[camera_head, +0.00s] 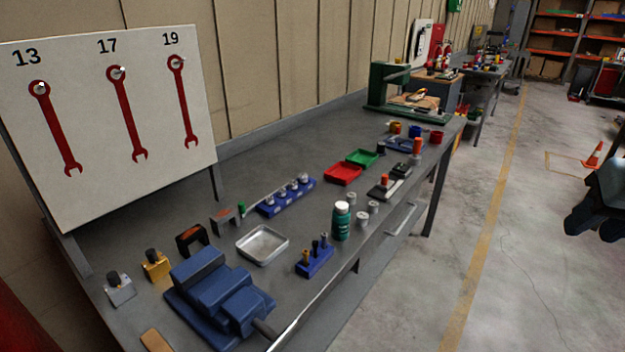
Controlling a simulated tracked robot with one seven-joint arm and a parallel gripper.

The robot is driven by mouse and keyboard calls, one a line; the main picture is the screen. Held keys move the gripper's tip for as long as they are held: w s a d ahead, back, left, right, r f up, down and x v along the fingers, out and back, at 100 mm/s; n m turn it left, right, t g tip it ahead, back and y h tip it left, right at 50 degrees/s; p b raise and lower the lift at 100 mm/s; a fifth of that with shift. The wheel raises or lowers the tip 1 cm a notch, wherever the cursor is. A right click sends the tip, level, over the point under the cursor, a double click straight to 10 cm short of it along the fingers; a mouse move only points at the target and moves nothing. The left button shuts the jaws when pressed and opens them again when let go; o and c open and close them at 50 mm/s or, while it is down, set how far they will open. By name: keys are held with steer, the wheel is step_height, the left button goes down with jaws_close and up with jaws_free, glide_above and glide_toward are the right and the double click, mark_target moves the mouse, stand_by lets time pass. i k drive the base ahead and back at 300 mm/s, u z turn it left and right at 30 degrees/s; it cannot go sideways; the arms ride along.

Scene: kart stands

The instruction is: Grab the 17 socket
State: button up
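Size marks on the holder are too small to read, so I cannot tell which socket is the 17. A dark grey and black part at the right edge, cut off by the frame, looks like my gripper (596,226). It is far from the sockets, off the bench to the right. I cannot see whether its fingers are apart, and I see nothing held in it.
A wrench board (90,170) marked 13, 17 and 19 stands at the left. A blue vise (222,300), a metal tray (262,245), a green bottle (341,221) and small grey cylinders (361,220) surround the holder.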

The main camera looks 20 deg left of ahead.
mark_target(270, 199)
steer(key=u, duration=0.3)
steer(key=i, duration=1.15)
steer(key=u, duration=0.75)
steer(key=k, duration=0.85)
steer(key=u, duration=0.2)
steer(key=i, duration=0.9)
steer(key=z, duration=0.05)
